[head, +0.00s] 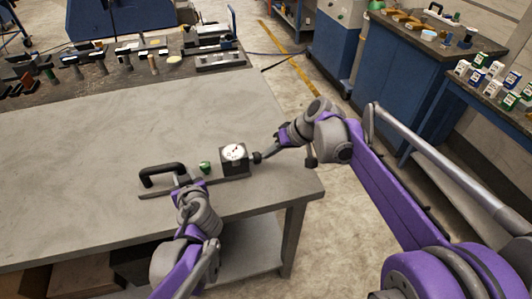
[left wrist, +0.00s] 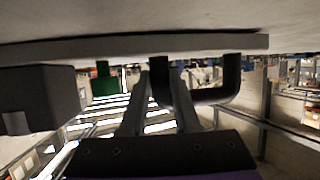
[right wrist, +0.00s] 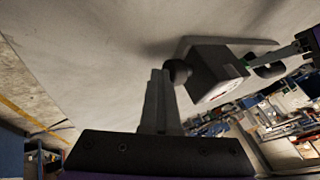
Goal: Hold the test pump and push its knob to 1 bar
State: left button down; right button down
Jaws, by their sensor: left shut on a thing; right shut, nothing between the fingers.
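The test pump lies on the grey workbench, with a flat base plate (head: 153,194), a black handle (head: 160,169), a green cap (head: 205,167) and a black box with a white round dial (head: 235,153). Its black knob (head: 257,157) sticks out of the box's right side; the right wrist view also shows the knob (right wrist: 179,72). The dial reading is too small to tell. My left gripper (head: 184,181) is shut on the pump near the handle's right end, beside the green cap (left wrist: 105,82). My right gripper (right wrist: 158,78) is shut and empty, its tips right at the knob; contact is unclear.
The workbench (head: 100,140) is clear left of the pump, and its right edge lies close to the knob. A dark mat (head: 100,82) with several tools covers the far end. Blue cabinets (head: 390,75) and a shelf with small boxes stand at the right.

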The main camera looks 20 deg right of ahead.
pick_arm(q)
jog(key=shift+d, duration=0.1)
pick_arm(e)
jog(key=d, duration=0.3)
jog(key=shift+d+r, duration=0.25)
jog(key=v, duration=0.9)
jog(key=shift+s+r, duration=0.15)
dwell(0.5)
pick_arm(q)
jog(key=c, duration=0.6)
grip_release()
